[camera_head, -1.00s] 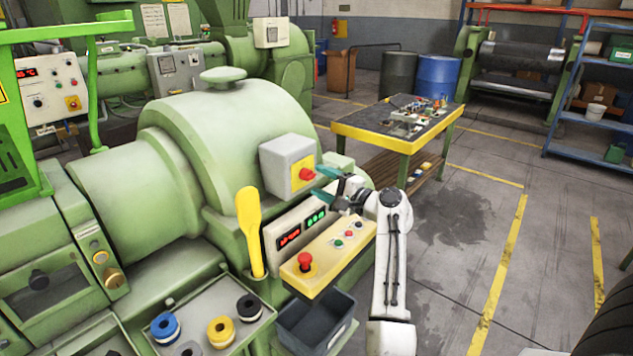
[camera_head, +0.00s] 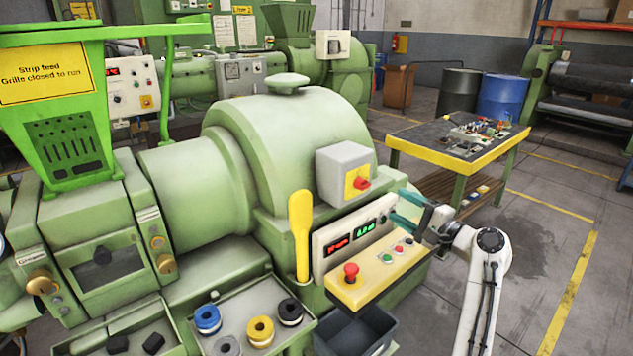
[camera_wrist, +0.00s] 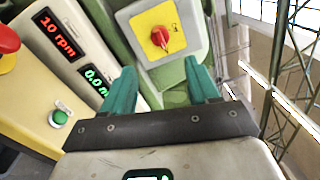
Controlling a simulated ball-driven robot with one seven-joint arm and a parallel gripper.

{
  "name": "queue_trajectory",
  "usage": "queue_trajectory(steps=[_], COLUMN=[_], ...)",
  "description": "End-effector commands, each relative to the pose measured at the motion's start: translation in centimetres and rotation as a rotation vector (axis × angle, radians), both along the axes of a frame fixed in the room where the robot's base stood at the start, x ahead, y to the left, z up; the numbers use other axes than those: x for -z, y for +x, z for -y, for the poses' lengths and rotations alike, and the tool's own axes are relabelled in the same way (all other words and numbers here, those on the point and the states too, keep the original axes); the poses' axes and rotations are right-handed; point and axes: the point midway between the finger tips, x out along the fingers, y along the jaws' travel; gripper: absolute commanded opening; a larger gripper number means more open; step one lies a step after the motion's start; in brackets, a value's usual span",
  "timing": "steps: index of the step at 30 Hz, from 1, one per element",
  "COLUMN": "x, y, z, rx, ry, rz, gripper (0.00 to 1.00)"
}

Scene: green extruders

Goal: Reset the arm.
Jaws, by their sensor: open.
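My gripper (camera_head: 402,209) is at the right end of the green extruder (camera_head: 285,140), beside its control panel. Its two teal fingers are apart with nothing between them. In the wrist view my gripper (camera_wrist: 156,85) is open, pointing towards a grey box (camera_wrist: 160,35) with a red rotary switch (camera_wrist: 160,37) on a yellow plate. That switch box also shows in the head view (camera_head: 343,162), up and left of the fingers. My white arm reaches up from the lower right.
The yellow-topped control panel (camera_head: 345,290) has a red mushroom button (camera_head: 351,272) and lit displays. A yellow scoop (camera_head: 300,235) stands left of it. A dark bin (camera_head: 352,335) is below. A workbench (camera_head: 440,148) stands behind my gripper. Open floor lies to the right.

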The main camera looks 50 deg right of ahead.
Motion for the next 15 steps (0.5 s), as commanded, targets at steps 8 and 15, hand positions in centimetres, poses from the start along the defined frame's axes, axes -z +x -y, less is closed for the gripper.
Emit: queue_trajectory(steps=[8, 15], x=[0.6, 7.3], y=[0.6, 5.1], z=[-0.8, -10.2], rx=[-0.017, -0.210], ry=[-0.019, -0.271], rz=[-0.031, -0.362], gripper=[0.60, 0.60])
